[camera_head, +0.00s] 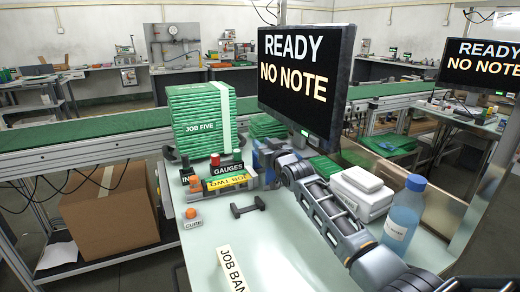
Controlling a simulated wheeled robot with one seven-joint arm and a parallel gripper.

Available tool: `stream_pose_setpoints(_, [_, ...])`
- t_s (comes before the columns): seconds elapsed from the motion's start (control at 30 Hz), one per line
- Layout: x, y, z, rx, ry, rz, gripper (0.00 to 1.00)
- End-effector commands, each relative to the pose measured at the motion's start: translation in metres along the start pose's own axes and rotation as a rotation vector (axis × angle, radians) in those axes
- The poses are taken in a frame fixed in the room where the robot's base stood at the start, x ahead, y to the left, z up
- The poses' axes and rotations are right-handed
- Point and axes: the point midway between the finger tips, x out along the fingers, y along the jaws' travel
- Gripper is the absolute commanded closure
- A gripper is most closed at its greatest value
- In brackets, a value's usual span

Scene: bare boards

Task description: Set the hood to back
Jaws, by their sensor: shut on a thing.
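No part in view can be surely told as the hood. A small grey-and-blue fixture (250,178) stands on the bench. My arm reaches in from the lower right. My gripper (264,156) is at the back of the fixture, below the screen's left edge. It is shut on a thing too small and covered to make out. The fingertips are partly hidden by the arm's end.
A stack of green boards (201,122) stands left of the fixture. A dark handle-shaped piece (248,207) and an orange "CURE" button (191,213) lie in front. White boxes (360,193) and a blue bottle (405,213) stand right. The screen (303,75) hangs above. The front bench is mostly clear.

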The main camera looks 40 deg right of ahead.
Motion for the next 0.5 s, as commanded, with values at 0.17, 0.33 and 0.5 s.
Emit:
stream_pose_setpoints(0.17, [-0.0003,0.0050,0.0009,0.001,-0.001,0.001,1.00])
stream_pose_setpoints(0.33, [-0.0003,0.0070,0.0006,0.000,-0.001,0.003,1.00])
stream_pose_setpoints(0.5, [-0.0004,0.0088,0.0006,0.000,-0.002,0.006,0.65])
